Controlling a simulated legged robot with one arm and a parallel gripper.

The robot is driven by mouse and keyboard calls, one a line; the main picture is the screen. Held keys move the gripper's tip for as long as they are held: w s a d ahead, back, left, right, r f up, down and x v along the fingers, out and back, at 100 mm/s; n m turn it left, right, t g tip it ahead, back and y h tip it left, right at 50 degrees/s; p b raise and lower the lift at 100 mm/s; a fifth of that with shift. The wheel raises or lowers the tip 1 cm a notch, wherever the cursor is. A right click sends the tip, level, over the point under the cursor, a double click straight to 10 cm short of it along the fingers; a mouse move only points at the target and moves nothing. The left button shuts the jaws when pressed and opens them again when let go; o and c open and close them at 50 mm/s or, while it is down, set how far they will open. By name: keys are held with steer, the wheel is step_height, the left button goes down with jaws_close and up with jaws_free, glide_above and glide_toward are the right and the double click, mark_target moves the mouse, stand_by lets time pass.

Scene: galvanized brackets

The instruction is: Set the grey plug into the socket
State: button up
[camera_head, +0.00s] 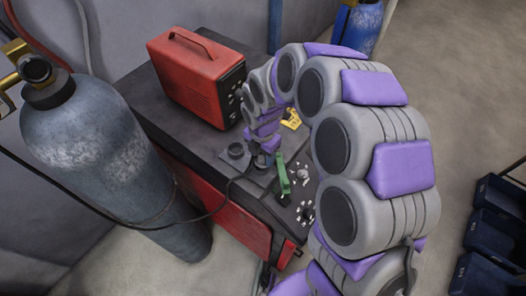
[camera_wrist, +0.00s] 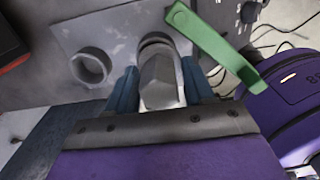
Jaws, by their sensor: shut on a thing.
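In the wrist view, my gripper (camera_wrist: 160,88) has its two blue fingers on either side of the grey plug (camera_wrist: 158,78), shut on it. The plug's far end points at a pale metal plate (camera_wrist: 115,35). A rounded collar shows at that end; I cannot tell whether it is part of the plug or a socket around it. A round open grey socket (camera_wrist: 90,66) stands on the plate left of the plug, apart from it. In the head view, the socket (camera_head: 235,151) shows left of my gripper (camera_head: 266,158), where the plug is hard to make out.
A green lever (camera_wrist: 212,45) stands close right of the plug. A red machine (camera_head: 198,75) sits behind on the dark cabinet top (camera_head: 150,85), with a yellow piece (camera_head: 291,119) nearby. A gas cylinder (camera_head: 95,150) and black cable are at left. Blue bins (camera_head: 492,225) stand at right.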

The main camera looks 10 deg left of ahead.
steer(key=shift+f, duration=0.85)
steer(key=o, duration=1.3)
steer(key=shift+d, duration=0.25)
steer(key=shift+a, duration=0.2)
steer(key=shift+d, duration=0.1)
steer(key=shift+r, duration=0.1)
